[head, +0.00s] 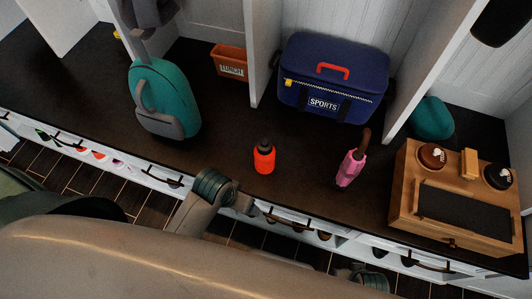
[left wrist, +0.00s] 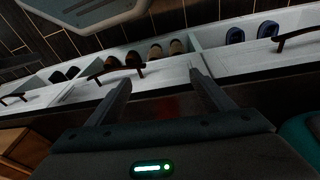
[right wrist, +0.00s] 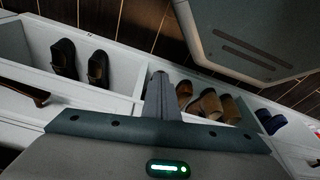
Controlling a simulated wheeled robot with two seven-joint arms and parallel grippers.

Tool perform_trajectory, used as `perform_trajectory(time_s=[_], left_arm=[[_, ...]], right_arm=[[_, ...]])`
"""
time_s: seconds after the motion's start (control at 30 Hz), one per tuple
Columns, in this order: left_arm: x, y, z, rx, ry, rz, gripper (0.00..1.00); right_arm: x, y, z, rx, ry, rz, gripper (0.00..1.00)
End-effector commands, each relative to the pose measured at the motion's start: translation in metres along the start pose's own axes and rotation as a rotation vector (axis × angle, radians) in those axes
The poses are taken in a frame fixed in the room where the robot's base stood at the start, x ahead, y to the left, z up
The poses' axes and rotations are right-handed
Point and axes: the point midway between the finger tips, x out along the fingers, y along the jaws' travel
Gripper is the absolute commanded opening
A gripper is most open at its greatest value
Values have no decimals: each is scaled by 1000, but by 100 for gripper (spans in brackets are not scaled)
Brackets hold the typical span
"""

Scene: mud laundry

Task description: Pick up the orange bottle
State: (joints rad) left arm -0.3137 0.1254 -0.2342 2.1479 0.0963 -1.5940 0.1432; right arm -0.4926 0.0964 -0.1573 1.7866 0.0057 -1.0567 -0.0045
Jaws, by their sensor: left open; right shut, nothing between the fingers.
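The orange bottle (head: 264,159) with a black cap stands upright on the dark bench top, near its front edge, in the head view. My left gripper (head: 247,207) is at the bench's front edge, just in front of and slightly left of the bottle, apart from it. In the left wrist view my left gripper (left wrist: 160,77) is open, with a dim reddish patch between its fingers that I cannot clearly identify. My right gripper (right wrist: 160,76) is shut and empty, over the shoe cubbies in the right wrist view.
A teal backpack (head: 165,100) stands left of the bottle. A blue sports bag (head: 335,78) and an orange lunch box (head: 229,62) stand behind. A pink umbrella (head: 349,170) and a wooden box (head: 420,208) are to the right. Bench around the bottle is clear.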

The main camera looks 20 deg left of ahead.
Motion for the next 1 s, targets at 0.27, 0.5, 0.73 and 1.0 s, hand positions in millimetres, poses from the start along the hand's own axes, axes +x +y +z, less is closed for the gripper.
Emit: perform_trajectory(time_s=[0.27,0.5,0.73,1.0], left_arm=[[-46,12,-56,-18,-44,9,75],[-96,19,-116,-43,-104,-6,75],[-150,20,-171,-71,-160,-45,75],[-188,17,-207,-97,-201,-86,75]], right_arm=[[20,0,35,-6,-40,1,0],[35,1,90,-14,-78,2,0],[29,5,151,-22,-113,4,0],[16,8,198,-28,-135,6,0]])
